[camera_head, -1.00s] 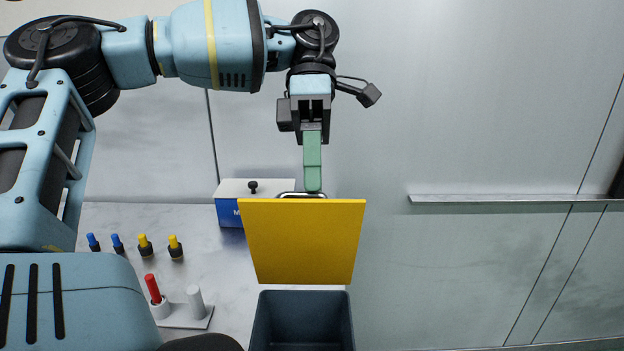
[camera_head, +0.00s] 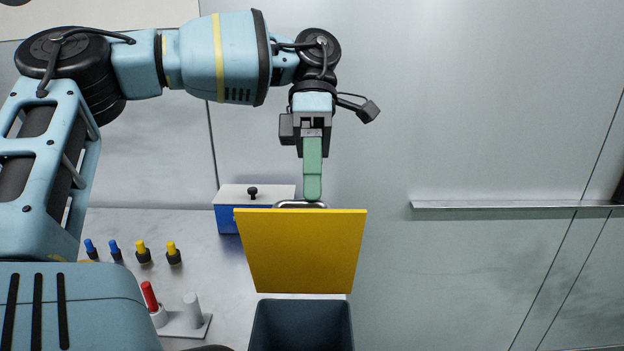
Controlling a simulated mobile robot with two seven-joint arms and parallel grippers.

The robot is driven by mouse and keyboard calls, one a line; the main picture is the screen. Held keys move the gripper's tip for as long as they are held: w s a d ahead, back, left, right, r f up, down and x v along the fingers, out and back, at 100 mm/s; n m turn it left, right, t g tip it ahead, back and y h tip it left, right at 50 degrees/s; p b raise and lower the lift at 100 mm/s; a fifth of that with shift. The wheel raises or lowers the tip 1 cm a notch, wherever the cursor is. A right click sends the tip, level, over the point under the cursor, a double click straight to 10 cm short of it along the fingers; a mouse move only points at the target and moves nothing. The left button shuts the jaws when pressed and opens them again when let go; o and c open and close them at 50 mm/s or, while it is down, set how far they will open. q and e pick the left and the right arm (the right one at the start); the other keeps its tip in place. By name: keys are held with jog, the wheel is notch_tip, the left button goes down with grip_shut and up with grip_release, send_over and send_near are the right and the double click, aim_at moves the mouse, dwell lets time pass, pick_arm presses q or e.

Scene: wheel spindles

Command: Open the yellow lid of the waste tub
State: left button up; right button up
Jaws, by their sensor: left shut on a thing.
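The yellow lid (camera_head: 301,252) is a flat square plate. It hangs above and behind the dark blue-grey waste tub (camera_head: 302,303), its face tilted toward me. The tub's open mouth shows at the bottom of the view. A metal handle (camera_head: 318,205) sits at the lid's upper edge. My left gripper (camera_head: 312,192) comes down from above with its green fingers at the handle and is shut on it. The fingertips partly cover the handle. My right gripper is not in view.
A blue box with a white top and black knob (camera_head: 252,193) stands behind the lid on the left. Several blue- and yellow-capped vials (camera_head: 142,252) and a rack with red and white cylinders (camera_head: 184,323) are on the pale bench. A metal ledge (camera_head: 510,205) runs along the wall at right.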

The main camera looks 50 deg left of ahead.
pick_arm(q)
jog(key=shift+a+f, duration=0.1)
jog(key=shift+f, duration=0.35)
jog(key=shift+c, duration=0.7)
jog(key=shift+w+a+r, duration=0.15)
jog(key=shift+r, duration=0.1)
jog(key=shift+c, duration=0.4)
jog(key=v, duration=0.6)
jog(key=shift+r, duration=0.4)
jog(key=shift+c, duration=0.9)
jog(key=shift+w+a+r, duration=0.15)
jog(key=shift+w+r, duration=0.05)
jog(key=shift+r, duration=0.3)
jog(key=shift+r, duration=0.1)
